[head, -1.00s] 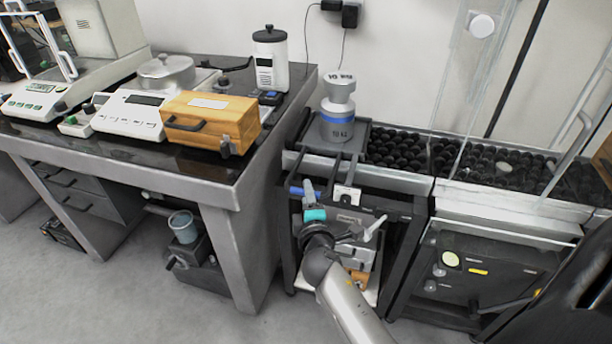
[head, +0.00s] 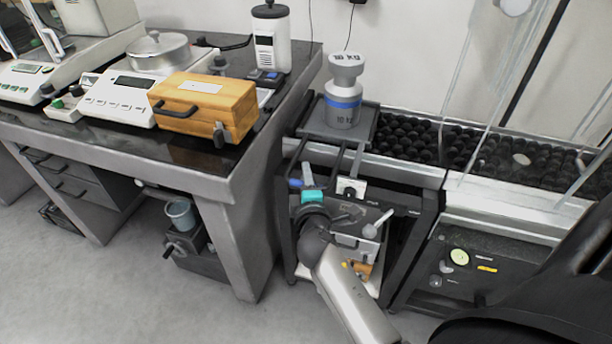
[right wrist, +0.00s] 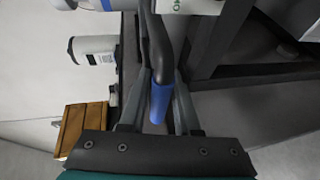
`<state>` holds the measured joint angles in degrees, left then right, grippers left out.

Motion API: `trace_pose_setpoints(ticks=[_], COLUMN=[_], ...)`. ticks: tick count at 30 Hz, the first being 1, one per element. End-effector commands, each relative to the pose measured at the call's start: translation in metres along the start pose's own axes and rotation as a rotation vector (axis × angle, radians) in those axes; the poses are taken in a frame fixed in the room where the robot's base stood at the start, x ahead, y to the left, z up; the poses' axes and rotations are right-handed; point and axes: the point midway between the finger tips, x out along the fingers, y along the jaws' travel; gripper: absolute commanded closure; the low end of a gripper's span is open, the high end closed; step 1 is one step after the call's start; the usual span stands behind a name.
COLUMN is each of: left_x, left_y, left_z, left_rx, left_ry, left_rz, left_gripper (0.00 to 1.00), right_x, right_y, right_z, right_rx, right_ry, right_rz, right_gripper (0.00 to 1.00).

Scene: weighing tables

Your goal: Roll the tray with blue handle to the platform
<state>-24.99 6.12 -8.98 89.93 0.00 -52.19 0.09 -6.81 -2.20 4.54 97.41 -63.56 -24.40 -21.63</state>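A dark tray (head: 312,128) sits at the left end of a ball-roller track and carries a grey weight (head: 344,96) with a blue band. Dark bars run from the tray toward me. The blue handle (head: 295,183) shows beside my right gripper (head: 307,173), below the tray. In the right wrist view, the blue handle (right wrist: 160,102) lies between the two fingers of my right gripper (right wrist: 161,85), with narrow gaps beside it. The fingers look open around it. Their contact at the tips is unclear. My left gripper is out of view. I cannot tell which surface is the platform.
The black ball rollers (head: 411,142) extend right from the tray, behind clear panels. A desk on the left bears a wooden box (head: 206,103), a scale (head: 117,103) and a white canister (head: 271,45). A large dark shape fills the lower right. Grey floor is clear at lower left.

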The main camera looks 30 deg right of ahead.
Motion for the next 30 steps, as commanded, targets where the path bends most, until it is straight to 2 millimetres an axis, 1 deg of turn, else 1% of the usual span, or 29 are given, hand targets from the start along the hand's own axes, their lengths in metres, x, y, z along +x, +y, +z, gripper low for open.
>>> trace_pose_setpoints(ticks=[1,6,8,30], left_x=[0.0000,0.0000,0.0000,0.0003], left_y=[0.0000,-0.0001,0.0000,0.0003], left_z=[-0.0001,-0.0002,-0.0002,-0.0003], left_rx=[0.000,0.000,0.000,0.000], left_ry=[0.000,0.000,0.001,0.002], left_rz=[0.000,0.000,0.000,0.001], left_gripper=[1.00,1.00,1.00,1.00], right_x=[0.0000,0.0001,0.0001,0.0003], right_y=[0.0000,-0.0001,-0.0001,0.0000], right_z=[0.0001,0.0002,0.0002,0.0005], right_rx=[0.000,0.000,0.000,-0.001], right_ry=[0.000,0.000,0.000,-0.001], right_rz=[0.000,0.000,0.000,0.000], right_gripper=[0.75,0.94,1.00,1.00])
